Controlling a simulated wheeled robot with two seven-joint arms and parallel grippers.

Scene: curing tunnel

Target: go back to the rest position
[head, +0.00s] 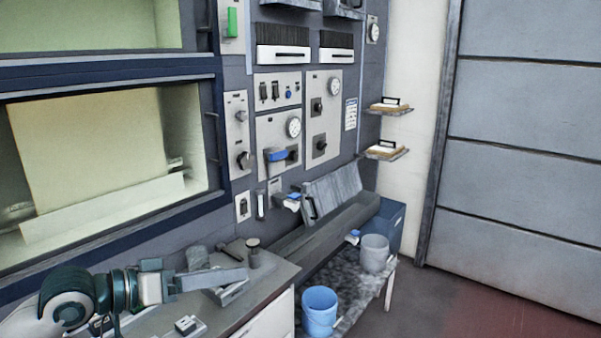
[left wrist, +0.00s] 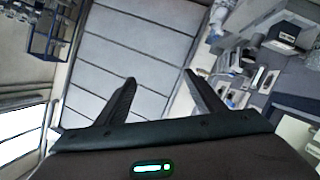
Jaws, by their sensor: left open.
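My left gripper (head: 225,279) is in the lower left of the head view, above the grey counter (head: 268,288). Its arm comes in from the left with dark teal wrist joints. In the left wrist view my left gripper (left wrist: 160,82) shows two dark fingers spread apart with nothing between them. Behind them is the panelled grey door (left wrist: 133,50). My right gripper is not in view.
A blue bucket (head: 320,309) and a grey bucket (head: 375,253) stand on a low bench beyond the counter. A control panel (head: 279,140) and a blue-framed window (head: 100,150) line the wall. The floor before the shutter door (head: 530,160) is clear.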

